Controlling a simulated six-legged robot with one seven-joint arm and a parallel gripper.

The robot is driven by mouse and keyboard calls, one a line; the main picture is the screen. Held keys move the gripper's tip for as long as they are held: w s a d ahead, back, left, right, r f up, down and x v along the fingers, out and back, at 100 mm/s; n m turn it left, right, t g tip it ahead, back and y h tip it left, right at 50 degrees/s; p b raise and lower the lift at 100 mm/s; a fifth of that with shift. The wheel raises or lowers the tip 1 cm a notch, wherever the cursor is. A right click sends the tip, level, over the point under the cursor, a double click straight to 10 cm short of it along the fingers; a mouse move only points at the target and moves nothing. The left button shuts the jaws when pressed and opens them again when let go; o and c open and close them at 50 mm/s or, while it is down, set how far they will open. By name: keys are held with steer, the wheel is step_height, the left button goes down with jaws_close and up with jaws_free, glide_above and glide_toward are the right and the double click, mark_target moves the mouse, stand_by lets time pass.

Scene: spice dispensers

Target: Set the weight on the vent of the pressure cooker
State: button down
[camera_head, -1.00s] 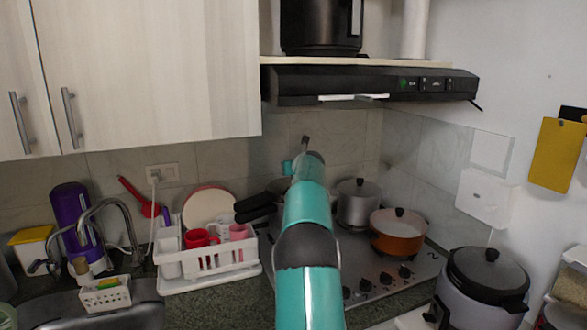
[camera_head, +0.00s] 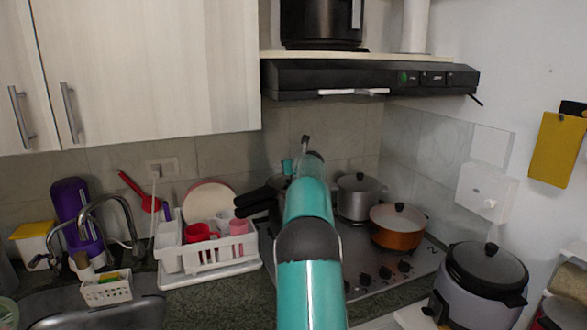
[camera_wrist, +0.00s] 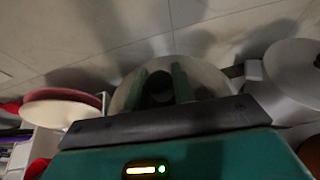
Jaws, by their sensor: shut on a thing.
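The pressure cooker (camera_wrist: 208,78) shows in the wrist view as a round metal lid beyond and around my fingers. In the head view its black handles (camera_head: 258,200) stick out to the left on the stove, and my arm hides most of it. My gripper (camera_wrist: 161,72) has two green fingers, over the lid in the wrist view. They are shut on a small dark thing, seemingly the weight (camera_wrist: 160,88). The vent is hidden, and I cannot tell whether the weight touches it. In the head view my arm hides the fingers.
A grey pot (camera_head: 358,198) and an orange pan (camera_head: 398,226) stand right of my arm on the stove (camera_head: 375,275). A white dish rack (camera_head: 215,258) with cups and plates is left. The range hood (camera_head: 370,78) hangs above. A rice cooker (camera_head: 482,275) stands at the right.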

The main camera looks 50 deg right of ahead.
steer(key=shift+f, duration=0.2)
steer(key=c, duration=1.1)
jaws_free()
steer(key=shift+r, duration=0.1)
steer(key=v, duration=1.4)
